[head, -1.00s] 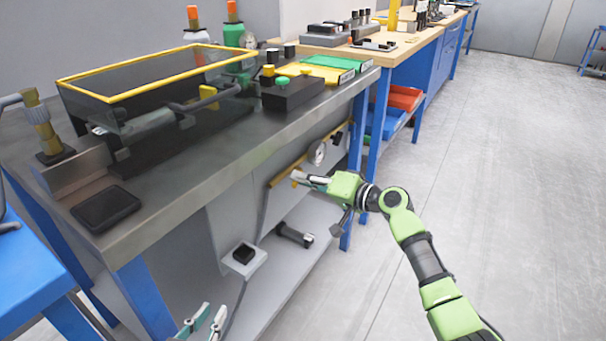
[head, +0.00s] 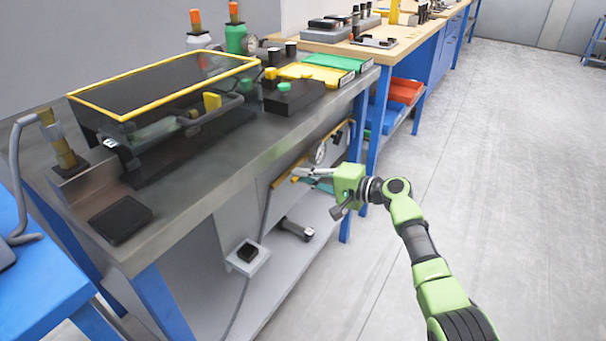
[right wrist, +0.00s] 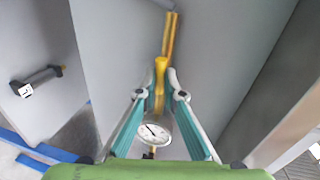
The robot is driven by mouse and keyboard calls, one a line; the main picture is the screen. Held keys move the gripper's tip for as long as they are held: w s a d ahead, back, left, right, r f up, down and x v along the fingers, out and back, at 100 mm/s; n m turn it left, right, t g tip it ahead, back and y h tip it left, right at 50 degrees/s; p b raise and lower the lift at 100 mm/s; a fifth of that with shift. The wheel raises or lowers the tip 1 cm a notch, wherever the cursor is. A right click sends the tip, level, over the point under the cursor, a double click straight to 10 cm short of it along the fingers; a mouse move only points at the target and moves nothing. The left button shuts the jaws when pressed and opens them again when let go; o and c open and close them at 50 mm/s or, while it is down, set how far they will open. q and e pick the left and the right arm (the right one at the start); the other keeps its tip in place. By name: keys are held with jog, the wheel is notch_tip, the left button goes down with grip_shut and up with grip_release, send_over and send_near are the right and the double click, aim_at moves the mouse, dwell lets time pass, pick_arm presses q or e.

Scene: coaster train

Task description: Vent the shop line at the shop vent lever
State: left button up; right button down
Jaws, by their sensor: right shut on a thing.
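A yellow lever handle (right wrist: 160,66) shows in the right wrist view, between the fingers of my right gripper (right wrist: 160,92). It lies in line with a yellow pipe (right wrist: 169,36) along the grey panel. In the head view my right gripper (head: 298,175) is under the steel bench, with its fingertips at the yellow lever (head: 295,179). It is shut on the lever, whose far parts are partly hidden by the fingers. A round white gauge (head: 319,153) is beside the pipe, and shows between the fingers in the wrist view (right wrist: 153,133). My left gripper is out of view.
The steel bench top (head: 190,192) overhangs the panel, and a blue leg (head: 358,150) stands close to my right gripper. A lower shelf (head: 300,255) carries a dark-handled item (head: 295,229). A small black-topped box (head: 247,254) sits left of it. Open floor lies to the right.

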jog(key=shift+m, duration=0.3)
dwell(0.4)
jog(key=c, duration=2.2)
grip_release()
jog(key=shift+d, duration=0.1)
jog(key=shift+o, duration=0.2)
jog(key=v, duration=1.2)
